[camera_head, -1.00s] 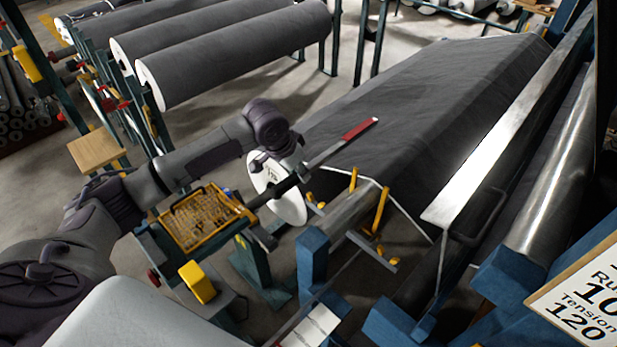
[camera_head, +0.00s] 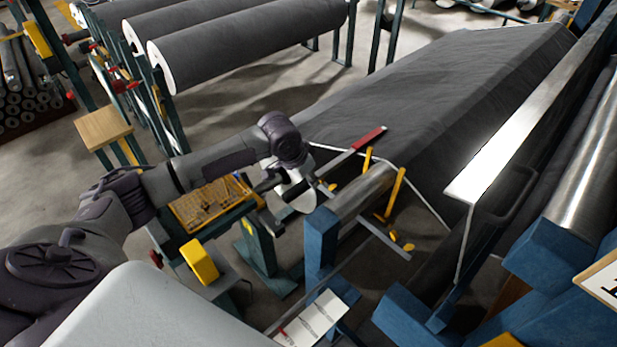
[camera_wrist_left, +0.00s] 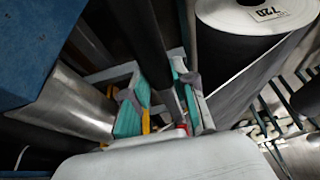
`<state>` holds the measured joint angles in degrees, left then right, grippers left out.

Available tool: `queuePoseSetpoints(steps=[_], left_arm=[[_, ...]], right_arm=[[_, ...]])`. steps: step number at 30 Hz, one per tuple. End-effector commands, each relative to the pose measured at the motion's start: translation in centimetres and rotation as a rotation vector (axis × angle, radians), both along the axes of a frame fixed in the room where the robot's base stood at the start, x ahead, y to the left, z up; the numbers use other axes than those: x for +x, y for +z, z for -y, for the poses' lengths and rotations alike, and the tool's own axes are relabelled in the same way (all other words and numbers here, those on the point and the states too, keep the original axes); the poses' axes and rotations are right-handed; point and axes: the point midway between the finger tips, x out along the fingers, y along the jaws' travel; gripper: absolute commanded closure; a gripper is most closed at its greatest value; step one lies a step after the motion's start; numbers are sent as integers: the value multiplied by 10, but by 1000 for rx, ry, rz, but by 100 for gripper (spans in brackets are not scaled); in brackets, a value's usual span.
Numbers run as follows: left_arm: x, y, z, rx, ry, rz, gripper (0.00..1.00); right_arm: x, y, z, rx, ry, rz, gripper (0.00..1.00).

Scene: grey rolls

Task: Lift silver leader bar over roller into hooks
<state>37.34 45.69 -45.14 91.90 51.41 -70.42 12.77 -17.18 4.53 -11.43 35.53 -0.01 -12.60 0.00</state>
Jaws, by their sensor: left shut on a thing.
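My left gripper (camera_head: 285,187) is shut on a narrow bar with a red end (camera_head: 368,138). The bar slopes up and right, its grey part beside the gripper. In the left wrist view, teal finger pads (camera_wrist_left: 131,112) stand either side of a dark shaft (camera_wrist_left: 165,75) with a bit of red low down. A shiny roller (camera_head: 362,190) lies right of the gripper. Two upright yellow hooks (camera_head: 396,192) stand by it, and a grey crossbar (camera_head: 385,240) runs near their feet. I cannot tell whether the held bar touches them. My right gripper is out of view.
Dark sheet (camera_head: 440,95) spreads behind the roller. A long silver plate (camera_head: 525,125) and blue frame blocks (camera_head: 320,240) bound the right and front. A yellow tray (camera_head: 213,203) is under my arm. A labelled roll (camera_wrist_left: 255,18) stands close in the wrist view.

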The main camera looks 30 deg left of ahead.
Motion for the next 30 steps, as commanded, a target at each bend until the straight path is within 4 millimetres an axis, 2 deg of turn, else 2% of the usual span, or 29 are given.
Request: queuePoseSetpoints(steps=[1,6,8,18,29,30], left_arm=[[1,-10,0,-1,0,5,100],[1,-27,0,0,-1,5,100],[1,-29,0,-2,0,3,100],[1,-53,1,-3,0,4,100],[1,-55,0,-1,0,4,100],[1,-55,0,-1,0,4,70]], right_arm=[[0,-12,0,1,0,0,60],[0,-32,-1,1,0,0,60],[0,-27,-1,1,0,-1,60],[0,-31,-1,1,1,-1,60],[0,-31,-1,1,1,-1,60],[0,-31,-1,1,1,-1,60]])
